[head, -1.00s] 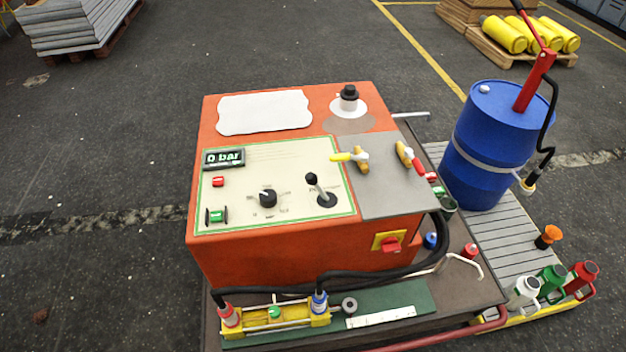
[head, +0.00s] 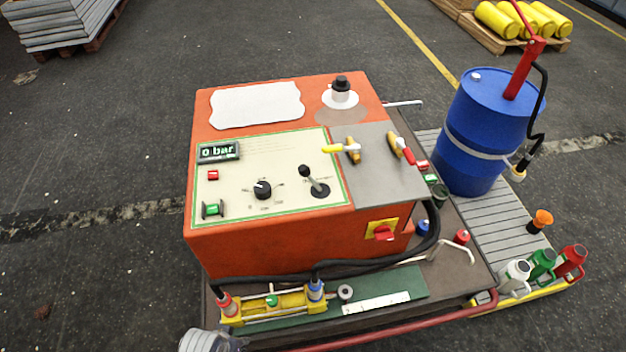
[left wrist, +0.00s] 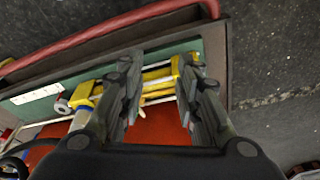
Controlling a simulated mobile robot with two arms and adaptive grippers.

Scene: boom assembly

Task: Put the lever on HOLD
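The lever (head: 312,181) stands on the cream control panel (head: 250,166) of the orange machine (head: 290,243). It has a black knob and a pale shaft, and it leans toward the upper left from a round black base. The print around it is too small to read. My left arm's grey end shows at the bottom edge of the head view, in front of the machine and well away from the lever. In the left wrist view my left gripper (left wrist: 158,85) is open, with the yellow cylinder fixture (left wrist: 158,80) beyond its fingers. My right gripper is out of view.
The panel also carries a rotary knob (head: 262,190), a green button (head: 212,209), a red button (head: 213,175) and a "0 bar" display (head: 218,151). Yellow-handled (head: 340,149) and red-handled (head: 404,151) valves sit to the right. A blue drum (head: 490,140) stands farther right.

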